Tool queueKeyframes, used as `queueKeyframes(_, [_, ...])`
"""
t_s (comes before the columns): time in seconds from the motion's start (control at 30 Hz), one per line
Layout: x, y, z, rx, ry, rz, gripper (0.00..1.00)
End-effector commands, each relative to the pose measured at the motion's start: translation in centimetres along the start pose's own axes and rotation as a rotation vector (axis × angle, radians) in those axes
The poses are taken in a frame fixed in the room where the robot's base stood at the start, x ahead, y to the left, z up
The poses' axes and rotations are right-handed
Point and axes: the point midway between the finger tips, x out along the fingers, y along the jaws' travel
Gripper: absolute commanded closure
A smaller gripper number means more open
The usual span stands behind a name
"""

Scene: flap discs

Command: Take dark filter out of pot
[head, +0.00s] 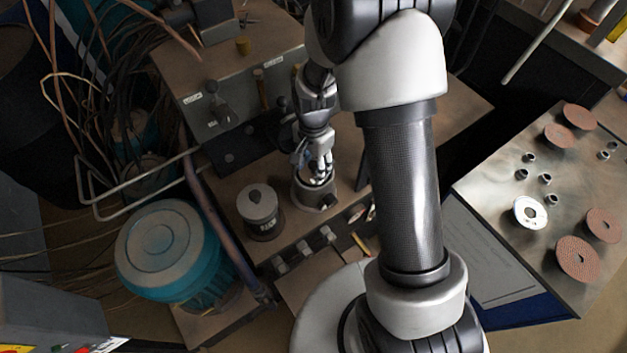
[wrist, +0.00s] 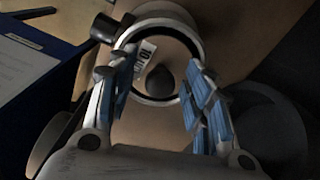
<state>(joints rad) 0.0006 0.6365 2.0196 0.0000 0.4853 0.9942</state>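The pot (head: 303,195) is a round metal cup on the brown bench, below my gripper (head: 319,168) in the head view. In the wrist view the pot (wrist: 183,22) shows as a pale ring with a black inner edge. A small dark rounded piece (wrist: 160,80) shows inside the ring, next to a white label reading "10". I cannot tell whether this is the whole dark filter or only its knob. My gripper (wrist: 163,88) is open, with blue-padded fingers on both sides of the dark piece and apart from it.
A lidded grey canister (head: 262,207) stands left of the pot. A grey machine box (head: 235,95) rises behind. Small blocks (head: 303,249) line the bench front. A metal table (head: 490,185) with several reddish discs (head: 578,260) is at the right. Cables crowd the left.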

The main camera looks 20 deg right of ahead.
Motion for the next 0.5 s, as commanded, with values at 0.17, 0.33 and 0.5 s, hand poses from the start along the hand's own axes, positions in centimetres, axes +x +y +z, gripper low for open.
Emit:
queueKeyframes(0.17, [-0.02, -0.01, 0.0, 0.0, 0.0, 0.0, 0.68])
queueKeyframes(0.33, [-0.02, 0.0, 0.0, 0.0, 0.0, 0.0, 0.79])
queueKeyframes(0.5, [-0.02, 0.0, 0.0, 0.0, 0.0, 0.0, 0.91])
